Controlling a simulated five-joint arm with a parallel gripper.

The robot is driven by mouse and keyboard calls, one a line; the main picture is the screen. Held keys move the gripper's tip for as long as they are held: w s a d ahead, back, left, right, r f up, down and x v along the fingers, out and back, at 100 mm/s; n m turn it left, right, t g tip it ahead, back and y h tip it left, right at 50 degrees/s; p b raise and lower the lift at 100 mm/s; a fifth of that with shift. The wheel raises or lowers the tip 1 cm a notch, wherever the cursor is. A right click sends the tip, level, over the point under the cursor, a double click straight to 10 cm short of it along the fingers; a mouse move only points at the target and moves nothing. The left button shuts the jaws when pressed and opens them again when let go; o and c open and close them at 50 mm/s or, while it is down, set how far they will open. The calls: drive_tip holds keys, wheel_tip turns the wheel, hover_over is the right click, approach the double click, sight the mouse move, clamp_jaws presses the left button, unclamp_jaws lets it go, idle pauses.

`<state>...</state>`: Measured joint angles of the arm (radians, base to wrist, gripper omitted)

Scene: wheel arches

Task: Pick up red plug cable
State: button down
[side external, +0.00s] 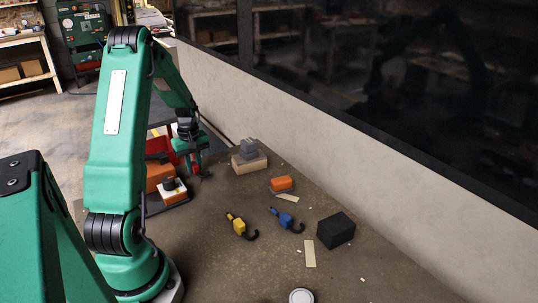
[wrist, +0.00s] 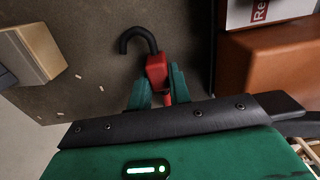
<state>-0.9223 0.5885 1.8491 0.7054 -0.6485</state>
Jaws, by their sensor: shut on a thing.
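The red plug cable (wrist: 157,70) has a red plug body and a short black cable that curls into a hook. In the wrist view the green fingers of my gripper (wrist: 157,88) are on both sides of the plug, shut on it, with the hook pointing away. In the side view my gripper (side external: 188,150) is at the far end of the table, with a bit of the red plug (side external: 197,161) showing beneath it. I cannot tell whether the plug touches the table. A yellow plug cable (side external: 238,225) and a blue plug cable (side external: 287,220) lie nearer on the table.
Orange boxes (side external: 158,177) stand left of my gripper. A grey object on a wooden block (side external: 250,164) stands to its right. An orange item (side external: 281,184), a black block (side external: 336,230) and a white disc (side external: 301,296) are on the table. A wall (side external: 370,178) runs along the right.

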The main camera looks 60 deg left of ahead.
sight(195, 163)
drive_tip(key=r, duration=0.3)
drive_tip(key=shift+w+d+r, duration=0.15)
drive_tip(key=shift+d+r, duration=0.15)
drive_tip(key=w+d+r, duration=0.4)
drive_tip(key=d+r, duration=0.2)
drive_tip(key=d, duration=0.4)
drive_tip(key=shift+d+r, duration=0.15)
drive_tip(key=shift+r, duration=0.05)
